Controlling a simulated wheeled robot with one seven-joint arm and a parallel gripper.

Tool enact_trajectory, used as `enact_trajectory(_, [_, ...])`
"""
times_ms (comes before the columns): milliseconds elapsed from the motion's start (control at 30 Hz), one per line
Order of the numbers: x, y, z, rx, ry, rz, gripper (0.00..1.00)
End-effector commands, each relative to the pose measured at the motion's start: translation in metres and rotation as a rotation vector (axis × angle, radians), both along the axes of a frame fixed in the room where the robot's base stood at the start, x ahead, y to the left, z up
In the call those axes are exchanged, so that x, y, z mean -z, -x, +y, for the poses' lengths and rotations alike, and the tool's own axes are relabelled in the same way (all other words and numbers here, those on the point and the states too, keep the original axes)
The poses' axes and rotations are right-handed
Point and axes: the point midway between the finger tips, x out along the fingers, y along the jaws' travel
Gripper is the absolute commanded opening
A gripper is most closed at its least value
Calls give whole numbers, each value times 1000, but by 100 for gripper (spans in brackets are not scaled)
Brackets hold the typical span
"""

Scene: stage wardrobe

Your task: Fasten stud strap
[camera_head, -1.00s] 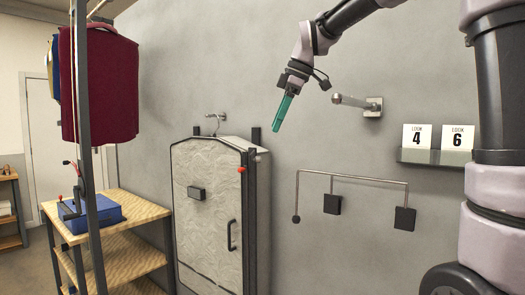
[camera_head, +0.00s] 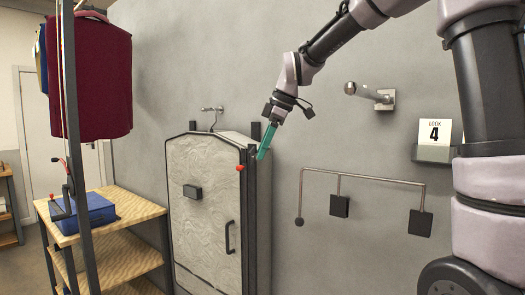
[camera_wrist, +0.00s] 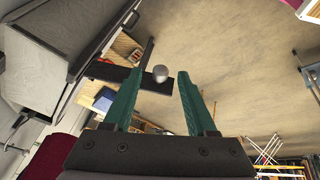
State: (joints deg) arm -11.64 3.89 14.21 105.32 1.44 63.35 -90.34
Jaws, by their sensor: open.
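My gripper (camera_head: 261,157) reaches down from the upper right to the top right edge of a grey upright case (camera_head: 205,205) in the head view. Its two teal fingers stand apart and empty in the wrist view (camera_wrist: 155,75). A round grey knob (camera_wrist: 160,73), perhaps the stud, shows between the fingertips there; I cannot tell its depth. A flat dark strip (camera_wrist: 120,76), perhaps the strap, runs beside and partly behind the knob. A red ball (camera_head: 239,168) sits at the case's upper right edge, left of my gripper. Whether the strap is fastened cannot be told.
A wall rail with dark blocks (camera_head: 365,178), a wall peg (camera_head: 370,95) and a small shelf with a number card (camera_head: 434,132) are on the right.

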Motion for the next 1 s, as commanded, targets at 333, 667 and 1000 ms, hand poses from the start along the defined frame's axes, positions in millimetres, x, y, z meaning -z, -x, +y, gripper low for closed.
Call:
enact_trajectory(333, [8, -1, 3, 1, 0, -1, 57])
enact_trajectory(667, [8, -1, 3, 1, 0, -1, 0])
enact_trajectory(1000, [8, -1, 3, 0, 0, -1, 0])
